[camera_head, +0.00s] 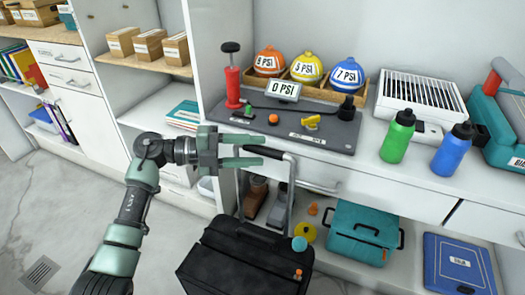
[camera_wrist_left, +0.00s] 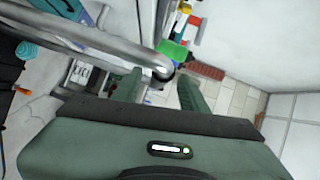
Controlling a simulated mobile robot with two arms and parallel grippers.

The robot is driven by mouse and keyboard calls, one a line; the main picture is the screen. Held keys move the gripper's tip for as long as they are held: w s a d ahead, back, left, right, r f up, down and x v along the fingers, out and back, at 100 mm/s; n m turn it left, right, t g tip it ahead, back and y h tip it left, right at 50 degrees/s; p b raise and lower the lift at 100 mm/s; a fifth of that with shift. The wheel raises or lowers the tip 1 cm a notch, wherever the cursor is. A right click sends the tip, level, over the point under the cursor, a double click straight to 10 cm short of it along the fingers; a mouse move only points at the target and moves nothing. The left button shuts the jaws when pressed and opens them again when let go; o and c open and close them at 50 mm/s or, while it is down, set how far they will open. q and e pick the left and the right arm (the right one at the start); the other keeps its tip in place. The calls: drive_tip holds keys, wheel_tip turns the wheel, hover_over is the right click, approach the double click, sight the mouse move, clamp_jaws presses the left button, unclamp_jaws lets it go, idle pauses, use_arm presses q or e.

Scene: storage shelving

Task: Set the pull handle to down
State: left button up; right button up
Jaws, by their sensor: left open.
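The pull handle (camera_head: 292,190) is a silver tube frame standing extended above a black case (camera_head: 245,262) on the floor. My left gripper (camera_head: 273,151) is at the top of the handle, with its two green fingers spread and pointing right. In the left wrist view, the handle (camera_wrist_left: 105,42) runs in from the upper left and its bent corner lies close to the open fingers (camera_wrist_left: 160,90). I cannot tell whether the fingers touch it. Part of the crossbar is hidden behind the gripper in the head view. My right gripper is out of view.
The counter above holds a red pump (camera_head: 233,87), colored balls in a wooden tray, a green bottle (camera_head: 397,136) and a blue bottle (camera_head: 453,149). Bare floor lies left.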

use_arm(q)
drive_tip(key=shift+w+d+f, duration=0.1)
drive_tip(key=shift+w+d, duration=0.1)
drive_tip(key=shift+d, duration=1.05)
clamp_jaws()
drive_tip(key=shift+f, duration=0.1)
idle(0.4)
